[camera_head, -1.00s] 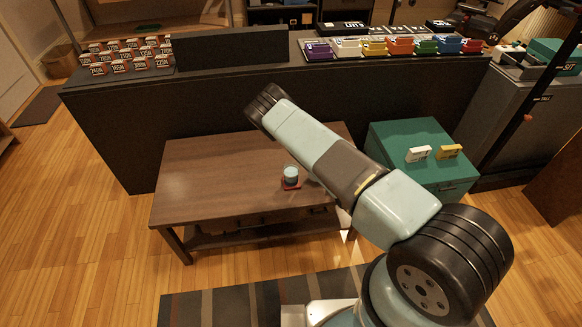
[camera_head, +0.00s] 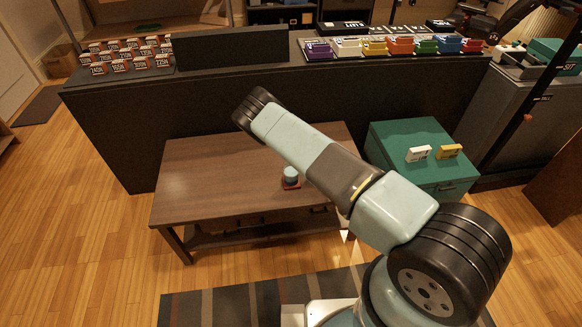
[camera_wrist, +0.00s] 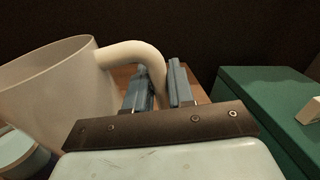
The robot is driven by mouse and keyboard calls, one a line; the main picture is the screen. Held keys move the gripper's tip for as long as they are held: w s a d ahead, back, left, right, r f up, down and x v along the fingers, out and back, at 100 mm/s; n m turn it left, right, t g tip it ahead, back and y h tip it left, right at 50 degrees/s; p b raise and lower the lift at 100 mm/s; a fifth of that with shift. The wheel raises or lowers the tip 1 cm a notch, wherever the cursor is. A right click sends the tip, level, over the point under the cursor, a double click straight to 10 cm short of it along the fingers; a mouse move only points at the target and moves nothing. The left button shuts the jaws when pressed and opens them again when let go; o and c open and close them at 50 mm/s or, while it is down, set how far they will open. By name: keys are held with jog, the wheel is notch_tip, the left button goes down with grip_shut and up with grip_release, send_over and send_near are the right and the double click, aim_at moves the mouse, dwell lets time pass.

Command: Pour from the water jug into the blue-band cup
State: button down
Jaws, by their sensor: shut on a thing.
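The water jug (camera_wrist: 55,95) is a pale, see-through vessel at the left of the wrist view, with its rim leaning down to the left. My gripper (camera_wrist: 160,72) has two blue-grey fingers shut on the jug's cream handle (camera_wrist: 128,52). Part of a round vessel with a pale rim and bluish inside (camera_wrist: 14,150) shows at the lower left, partly behind the jug; it looks like the cup. My gripper and the jug are hidden there. No water stream is visible.
The table (camera_head: 205,175) is bare left of the cup. A green cabinet (camera_head: 395,135) with a white and a yellow box stands to the right. A long black counter (camera_head: 120,120) with several boxes and coloured items runs behind the table.

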jog(key=shift+s+a+r+n, duration=0.1)
jog(key=shift+a+r+n, duration=0.45)
jog(key=shift+r+n, duration=0.25)
jog(key=shift+s+a+r+n+t, duration=0.1)
jog(key=shift+a+r+n+t, duration=0.05)
jog(key=shift+a+r+n, duration=0.35)
jog(key=shift+s+a+r+n+t, duration=0.15)
jog(key=shift+a+r+n, duration=0.1)
jog(key=shift+r, duration=0.3)
jog(key=shift+s+a+r+n+y, duration=0.1)
jog(key=shift+a+r+n+y, duration=0.2)
jog(key=shift+a+r+n, duration=0.75)
jog(key=shift+s+a+r+n+t+p, duration=0.1)
jog(key=shift+a+r+n+t+p, duration=0.2)
jog(key=shift+a+n, duration=0.35)
jog(key=shift+s+a+r+n+y, duration=0.1)
jog(key=shift+a+r+n+y, duration=0.1)
jog(key=shift+r+n, duration=0.3)
jog(key=shift+a+r+n+y, duration=0.1)
jog(key=shift+r+n+y, duration=0.1)
jog(key=shift+r+n, duration=0.25)
jog(key=shift+p, duration=0.3)
jog(key=shift+s+a+r+n+y+p, duration=0.15)
jog(key=shift+a+n+y+p, duration=0.15)
jog(key=shift+a+n+p, duration=0.7)
jog(key=shift+s+a+r+n+p, duration=0.15)
jog(key=shift+r+n+p, duration=0.25)
jog(key=shift+n, duration=0.4)
dwell(0.5)
